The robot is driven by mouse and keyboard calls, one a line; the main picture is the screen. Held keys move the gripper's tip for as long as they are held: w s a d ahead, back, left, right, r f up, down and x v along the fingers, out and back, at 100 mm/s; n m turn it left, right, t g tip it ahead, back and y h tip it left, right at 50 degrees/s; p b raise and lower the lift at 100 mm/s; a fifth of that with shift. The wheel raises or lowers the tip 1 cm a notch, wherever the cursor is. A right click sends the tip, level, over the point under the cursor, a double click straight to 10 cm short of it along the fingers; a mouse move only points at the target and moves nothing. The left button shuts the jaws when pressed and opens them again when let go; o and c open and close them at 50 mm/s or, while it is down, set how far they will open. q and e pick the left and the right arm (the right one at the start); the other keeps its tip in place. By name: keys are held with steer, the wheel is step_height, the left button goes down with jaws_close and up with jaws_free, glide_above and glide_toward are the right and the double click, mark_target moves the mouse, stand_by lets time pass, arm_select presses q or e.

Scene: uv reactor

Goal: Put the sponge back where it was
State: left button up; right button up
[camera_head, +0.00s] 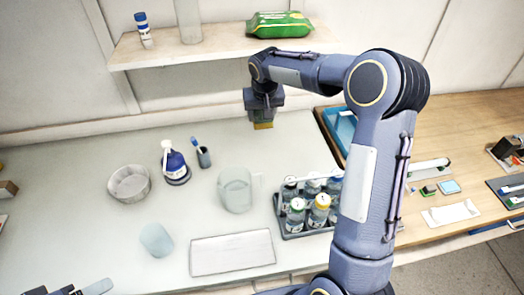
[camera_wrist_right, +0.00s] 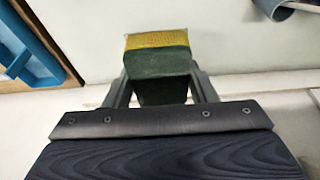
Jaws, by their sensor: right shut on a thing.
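The sponge (camera_wrist_right: 157,52) is green with a yellow layer at its end. My right gripper (camera_wrist_right: 160,85) is shut on it, with one finger on each side, in the right wrist view. In the head view the right gripper (camera_head: 263,112) hangs pointing down over the back of the white table, below the wall shelf. The yellow end of the sponge (camera_head: 263,125) shows under it. I cannot tell whether the sponge touches the table. My left gripper (camera_head: 75,291) shows only in part at the bottom left edge, and its fingers are not clear.
A rack of capped bottles (camera_head: 292,233), a clear pitcher (camera_head: 236,190), a bowl (camera_head: 129,183), a blue bottle (camera_head: 175,165) and a cup (camera_head: 156,240) stand on the table. A blue tray (camera_head: 340,125) lies right of the gripper. The shelf (camera_head: 215,47) overhangs the back. Free table lies left of the gripper.

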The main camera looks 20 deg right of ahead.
steer(key=shift+f, duration=0.8)
steer(key=shift+s+f, duration=0.2)
steer(key=b, duration=0.1)
glide_above(262, 156)
step_height(262, 156, down, 4)
steer(key=f+b, duration=0.2)
steer(key=f, duration=0.1)
steer(key=f+b, duration=0.2)
steer(key=f, duration=0.2)
steer(key=s+f+b, duration=0.1)
steer(key=f+b, duration=0.1)
steer(key=f, duration=0.2)
steer(key=shift+a, duration=0.15)
steer(key=shift+f, duration=0.15)
steer(key=o, duration=0.9)
